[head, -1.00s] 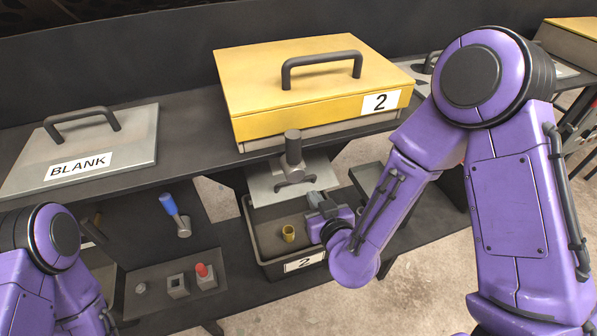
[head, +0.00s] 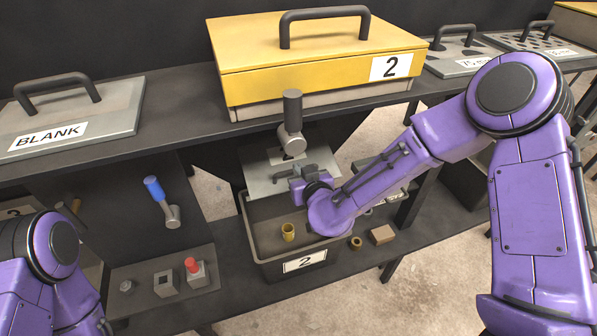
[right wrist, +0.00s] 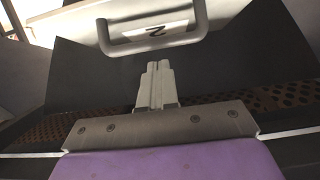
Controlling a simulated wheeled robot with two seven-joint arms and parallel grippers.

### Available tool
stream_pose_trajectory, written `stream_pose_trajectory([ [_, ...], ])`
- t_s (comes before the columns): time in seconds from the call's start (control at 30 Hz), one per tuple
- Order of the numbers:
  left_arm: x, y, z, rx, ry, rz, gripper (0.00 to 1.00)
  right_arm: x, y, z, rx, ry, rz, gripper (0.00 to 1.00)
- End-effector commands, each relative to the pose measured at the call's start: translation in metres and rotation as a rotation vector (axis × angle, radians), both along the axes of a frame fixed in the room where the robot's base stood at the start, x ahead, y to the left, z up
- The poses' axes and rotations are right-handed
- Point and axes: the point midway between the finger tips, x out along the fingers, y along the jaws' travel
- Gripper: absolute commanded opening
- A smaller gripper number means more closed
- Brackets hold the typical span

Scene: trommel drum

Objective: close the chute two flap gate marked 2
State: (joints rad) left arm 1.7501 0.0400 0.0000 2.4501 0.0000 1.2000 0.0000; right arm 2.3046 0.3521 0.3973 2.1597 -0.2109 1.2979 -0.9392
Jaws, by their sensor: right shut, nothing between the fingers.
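The chute two flap gate is a light grey metal plate (head: 262,180) that hangs sloping below the yellow lidded box marked 2 (head: 310,50), over the dark bin marked 2 (head: 262,262). In the right wrist view a pale plate bears an upside-down 2 and a U-shaped grey bar handle (right wrist: 152,44). My right gripper (head: 300,174) is in front of the plate, above the bin; its shut, empty fingers (right wrist: 157,70) point toward the handle and appear short of it. The gripper hides part of the plate. My left arm shows at lower left, but its gripper cannot be seen.
A dark cylindrical part (head: 292,115) projects below the box, close above my right gripper. A blue-handled lever (head: 156,190) and a red button (head: 192,265) are left of the bin. A brass cup (head: 288,232) is in the bin. Small parts lie right of it.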

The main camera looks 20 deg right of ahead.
Motion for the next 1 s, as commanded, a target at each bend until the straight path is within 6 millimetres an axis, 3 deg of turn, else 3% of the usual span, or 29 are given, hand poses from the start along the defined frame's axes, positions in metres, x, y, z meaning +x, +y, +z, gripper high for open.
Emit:
stream_pose_trajectory([
  [0.17,0.000,0.000,0.002,0.000,0.000,0.000,0.00,0.006,0.001,-0.012,0.000,0.000,0.001,0.00],
  [0.53,0.000,0.000,0.000,0.000,0.000,0.000,0.00,0.007,0.001,-0.014,0.000,-0.003,0.002,0.00],
  [1.0,0.000,0.000,-0.034,0.000,0.000,0.000,0.00,0.006,0.001,-0.030,0.002,-0.076,0.001,0.00],
])
